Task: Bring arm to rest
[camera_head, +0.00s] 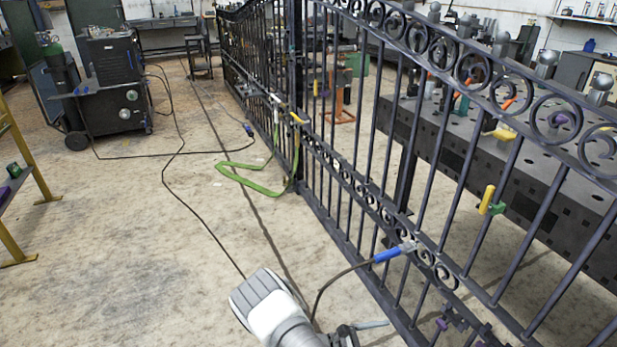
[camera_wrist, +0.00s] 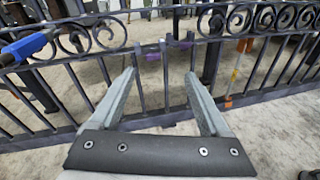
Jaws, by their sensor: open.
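My gripper shows in the wrist view (camera_wrist: 160,95). Its two grey fingers stand wide apart with nothing between them. Beyond the fingers are the bars and scrolls of the dark iron gate (camera_wrist: 262,18). In the head view my pale arm (camera_head: 270,308) is at the bottom centre, to the left of the gate (camera_head: 345,185). The fingertips are not clearly visible there. A blue-handled clamp (camera_head: 390,253) with a cable sits on the gate's lower scroll band. Its blue handle also shows at the left of the wrist view (camera_wrist: 25,46).
A dark perforated work table (camera_head: 520,150) stands behind the gate. A welding machine on a cart (camera_head: 115,85) is at the back left. Black cables and a green strap (camera_head: 248,185) lie on the floor. A yellow frame (camera_head: 30,165) is at the left edge. Open floor lies left of the gate.

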